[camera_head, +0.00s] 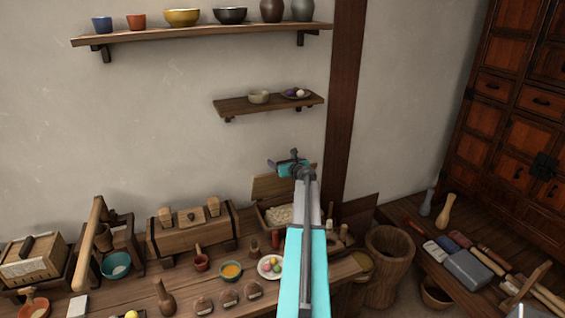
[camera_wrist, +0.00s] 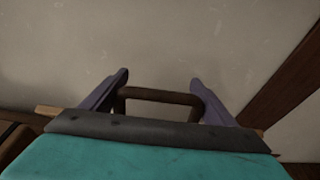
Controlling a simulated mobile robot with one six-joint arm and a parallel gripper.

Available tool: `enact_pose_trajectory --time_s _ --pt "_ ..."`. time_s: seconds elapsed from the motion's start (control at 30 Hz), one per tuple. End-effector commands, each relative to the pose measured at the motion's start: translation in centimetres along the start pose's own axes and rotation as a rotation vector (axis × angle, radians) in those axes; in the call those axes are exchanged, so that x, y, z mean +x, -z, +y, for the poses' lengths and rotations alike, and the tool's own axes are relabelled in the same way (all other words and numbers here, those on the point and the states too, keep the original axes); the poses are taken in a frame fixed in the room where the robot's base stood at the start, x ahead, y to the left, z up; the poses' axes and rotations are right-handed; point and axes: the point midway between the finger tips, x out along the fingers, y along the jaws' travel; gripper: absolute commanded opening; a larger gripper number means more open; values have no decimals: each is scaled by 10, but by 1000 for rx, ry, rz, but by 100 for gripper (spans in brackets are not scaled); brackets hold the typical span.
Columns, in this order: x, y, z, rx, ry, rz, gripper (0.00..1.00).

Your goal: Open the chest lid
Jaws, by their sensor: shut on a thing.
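The chest is a wooden box (camera_head: 262,223) on the bench, partly hidden behind my arm. Its lid (camera_head: 270,187) stands raised and tilted at the back, and pale contents show inside. My gripper (camera_head: 291,165) is above the chest, at the lid's upper edge. In the wrist view, the two purple fingers of my gripper (camera_wrist: 159,84) are at either end of a dark bar handle (camera_wrist: 160,95), shut on it. A thin wooden edge, probably the lid's, shows at the left of the wrist view. The lid's right part is hidden by my arm.
A small shelf (camera_head: 230,106) with bowls is on the wall above the chest. A wooden box with blocks (camera_head: 190,238) stands to the left. Bowls and a plate (camera_head: 270,267) lie in front. A wooden mortar (camera_head: 388,268) and a post (camera_head: 345,90) are to the right.

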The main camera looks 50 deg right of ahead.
Motion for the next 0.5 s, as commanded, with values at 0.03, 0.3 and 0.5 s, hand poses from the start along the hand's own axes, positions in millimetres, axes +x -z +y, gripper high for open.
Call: enact_pose_trajectory --time_s 0.03,0.3,0.5 --pt "2 11 -4 -6 8 11 40" --pt "2 11 -2 -7 5 11 40" --pt "2 11 -1 -7 4 11 40"
